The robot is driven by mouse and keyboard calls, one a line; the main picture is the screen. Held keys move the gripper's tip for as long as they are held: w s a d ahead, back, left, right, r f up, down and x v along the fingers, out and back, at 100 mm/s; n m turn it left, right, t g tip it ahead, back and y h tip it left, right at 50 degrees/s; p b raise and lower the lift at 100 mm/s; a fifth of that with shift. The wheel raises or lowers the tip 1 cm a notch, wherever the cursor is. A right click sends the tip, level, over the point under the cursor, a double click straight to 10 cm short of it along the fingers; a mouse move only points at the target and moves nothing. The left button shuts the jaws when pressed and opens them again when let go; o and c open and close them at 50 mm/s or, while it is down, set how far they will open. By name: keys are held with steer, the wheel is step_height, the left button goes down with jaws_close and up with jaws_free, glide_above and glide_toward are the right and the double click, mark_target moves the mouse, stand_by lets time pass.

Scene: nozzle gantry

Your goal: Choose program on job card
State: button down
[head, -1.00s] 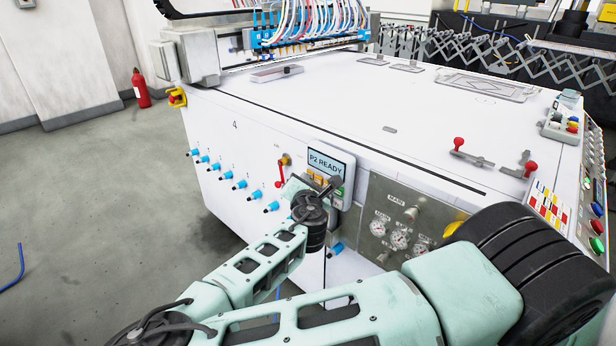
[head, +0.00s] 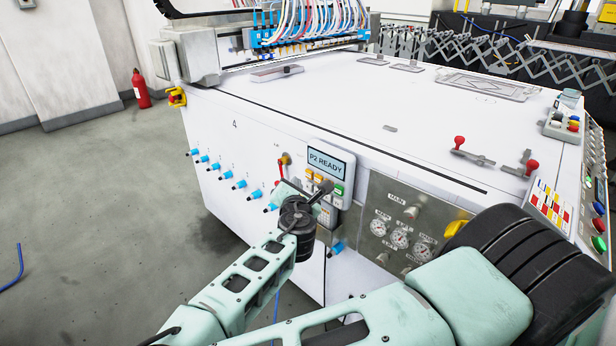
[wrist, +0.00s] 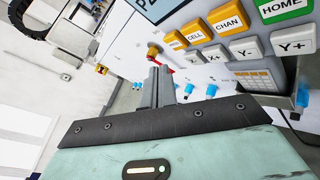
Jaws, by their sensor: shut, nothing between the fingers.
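The control panel's display (head: 326,164) reads "P2 READY" on the front of the white machine. Below it are orange and white keys and a green key; the wrist view shows orange CELL (wrist: 194,33) and CHAN (wrist: 229,23) keys and a green HOME key (wrist: 281,6). A small card with an orange header and a grid (wrist: 255,79) sits below the keys; its text is too small to read. My gripper (head: 326,187) is shut and empty in front of the keypad. In the wrist view its fingertips (wrist: 157,75) point left of the keys; I cannot tell whether they touch anything.
A red-handled valve (head: 281,167) is just left of the panel. Several blue fittings (head: 224,174) line the machine's front. A gauge plate (head: 398,228) stands to the right. The floor at left is clear near the machine, with a red extinguisher (head: 141,90) by the wall.

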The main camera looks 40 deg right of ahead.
steer(key=a, duration=0.3)
steer(key=shift+s+a, duration=0.2)
steer(key=shift+s, duration=0.15)
stand_by(2.1)
